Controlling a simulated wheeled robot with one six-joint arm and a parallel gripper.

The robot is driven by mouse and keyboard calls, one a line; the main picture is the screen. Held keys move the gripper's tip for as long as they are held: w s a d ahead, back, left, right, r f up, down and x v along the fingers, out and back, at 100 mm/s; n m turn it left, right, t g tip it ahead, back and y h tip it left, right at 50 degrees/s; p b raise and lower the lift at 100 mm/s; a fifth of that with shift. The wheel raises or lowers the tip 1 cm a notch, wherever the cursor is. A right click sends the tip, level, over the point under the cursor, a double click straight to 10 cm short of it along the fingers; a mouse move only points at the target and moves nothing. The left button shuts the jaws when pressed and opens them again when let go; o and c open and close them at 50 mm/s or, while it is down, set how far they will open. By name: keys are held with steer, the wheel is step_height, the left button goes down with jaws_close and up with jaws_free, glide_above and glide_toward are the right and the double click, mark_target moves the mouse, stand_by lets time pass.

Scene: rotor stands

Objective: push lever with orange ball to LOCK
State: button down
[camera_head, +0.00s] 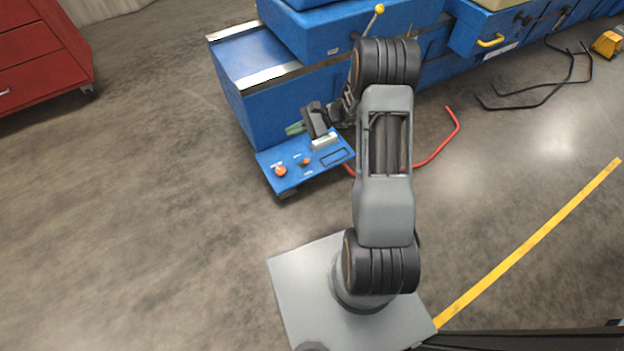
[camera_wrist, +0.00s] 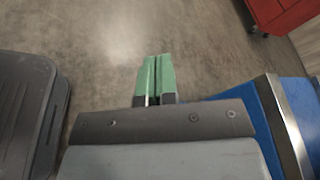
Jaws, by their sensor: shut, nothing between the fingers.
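A blue control panel (camera_head: 290,184) juts from the front of a blue cabinet in the head view. An orange ball (camera_head: 281,171) sits on its left part, and a smaller orange knob (camera_head: 306,161) is to the right of it. The labels beside them are too small to read, so I cannot tell where LOCK is. My gripper (camera_head: 294,129) is above and behind the panel, apart from the orange ball. Its green fingers are pressed together and empty, as the wrist view (camera_wrist: 155,78) shows. The panel and ball are not visible in the wrist view.
The blue cabinet (camera_head: 228,62) stands behind the panel. A rod with a yellow ball (camera_head: 379,9) rises behind my arm. A red drawer cabinet (camera_head: 40,50) is at the far left. A red hose (camera_head: 440,148) lies on the floor at right. Floor left of the panel is clear.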

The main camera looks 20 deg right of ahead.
steer(key=w+d+f+m+t+b, duration=0.1)
steer(key=d+f+m+t+b, duration=0.25)
steer(key=f, duration=0.55)
steer(key=w+d+f+m+t+b, duration=0.1)
steer(key=d+f+m+t+b, duration=0.25)
steer(key=f, duration=0.65)
steer(key=w+d+f+m+t+b, duration=0.2)
steer(key=f+m+t+b, duration=0.15)
steer(key=f, duration=0.55)
steer(key=s+d+f+m+t+h+b, duration=0.2)
steer(key=d+f+m+t+h, duration=0.1)
steer(key=f, duration=0.5)
steer(key=s+d+f+m+t+h+b, duration=0.2)
steer(key=s+f+m+t+h+b, duration=0.1)
steer(key=f, duration=0.6)
steer(key=shift+s+d+f+m+t+h, duration=0.2)
steer(key=shift+d+m+t+h, duration=0.3)
steer(key=shift+m+t, duration=0.5)
steer(key=shift+a, duration=0.15)
